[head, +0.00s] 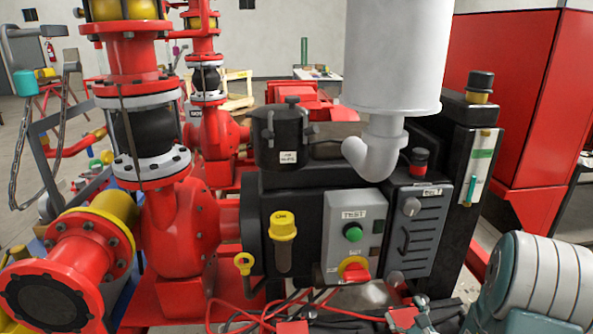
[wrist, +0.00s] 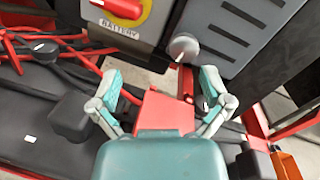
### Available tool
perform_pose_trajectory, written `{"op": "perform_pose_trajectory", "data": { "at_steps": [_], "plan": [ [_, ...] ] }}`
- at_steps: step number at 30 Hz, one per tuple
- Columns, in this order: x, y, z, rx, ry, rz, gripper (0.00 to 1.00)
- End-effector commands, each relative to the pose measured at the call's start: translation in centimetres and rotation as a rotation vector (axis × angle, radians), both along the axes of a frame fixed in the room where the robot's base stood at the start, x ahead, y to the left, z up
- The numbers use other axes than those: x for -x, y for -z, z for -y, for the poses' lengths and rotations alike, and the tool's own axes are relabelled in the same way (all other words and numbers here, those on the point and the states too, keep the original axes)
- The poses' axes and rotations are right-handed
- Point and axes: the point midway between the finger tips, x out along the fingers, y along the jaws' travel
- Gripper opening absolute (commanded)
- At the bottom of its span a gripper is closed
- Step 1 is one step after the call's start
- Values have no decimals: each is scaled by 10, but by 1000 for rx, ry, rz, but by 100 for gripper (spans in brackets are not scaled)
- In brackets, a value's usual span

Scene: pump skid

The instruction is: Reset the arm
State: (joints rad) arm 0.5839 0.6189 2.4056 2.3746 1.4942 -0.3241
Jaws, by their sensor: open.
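My gripper (wrist: 161,80) shows in the wrist view with its two teal and grey fingers spread wide. Nothing is between the fingertips. The fingers are below a grey control box (wrist: 150,30) with a red rotary switch (wrist: 122,7) marked BATTERY and beside a round grey knob (wrist: 184,47). I cannot tell whether they touch anything. In the head view, a rounded grey and teal part of my arm (head: 540,285) fills the lower right corner. The fingers cannot be made out there.
In the head view, the control box (head: 338,212) carries a green button (head: 353,232) and a red switch (head: 355,270). A ribbed dark panel (head: 420,235) is beside it. Red pump pipework (head: 180,225) stands left. Cables (head: 250,318) lie below. A red cabinet (head: 500,90) stands right.

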Motion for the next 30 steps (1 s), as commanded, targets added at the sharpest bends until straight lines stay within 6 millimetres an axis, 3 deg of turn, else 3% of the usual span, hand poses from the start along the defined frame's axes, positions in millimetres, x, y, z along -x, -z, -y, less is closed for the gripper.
{"op": "perform_pose_trajectory", "data": {
  "at_steps": [3,8,15,22,30],
  "plan": [
    [0,-35,-49,66,-208,24,98],
    [16,-69,-109,183,-478,33,98],
    [64,-100,-180,428,-842,27,98],
    [120,-111,-215,733,-1130,8,98],
    [176,-116,-218,1174,-1363,-20,98]
  ]
}}
